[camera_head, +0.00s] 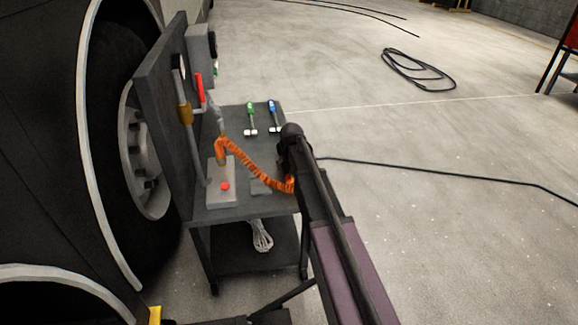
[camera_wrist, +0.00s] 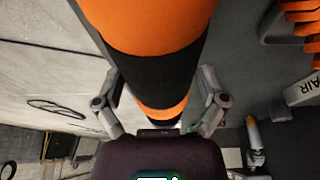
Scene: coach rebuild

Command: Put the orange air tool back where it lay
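The orange air tool (camera_wrist: 150,22), a thick orange and black cylinder, fills the upper middle of the wrist view. My gripper (camera_wrist: 160,85) has one finger on each side of it and appears shut on it. In the head view my gripper (camera_head: 289,160) is at the right edge of the grey cart top (camera_head: 205,211), and my arm hides most of the tool. An orange coiled hose (camera_head: 250,166) runs from a fitting on the cart to the tool's end. A plate marked AIR (camera_wrist: 303,90) is at the right of the wrist view.
Green-handled (camera_head: 250,115) and blue-handled (camera_head: 272,114) tools lie at the cart's far side. A pale block with a red button (camera_head: 224,187) stands left of the hose. An upright panel (camera_head: 160,85) and a big wheel (camera_head: 150,150) bound the left. Floor on the right is mostly open.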

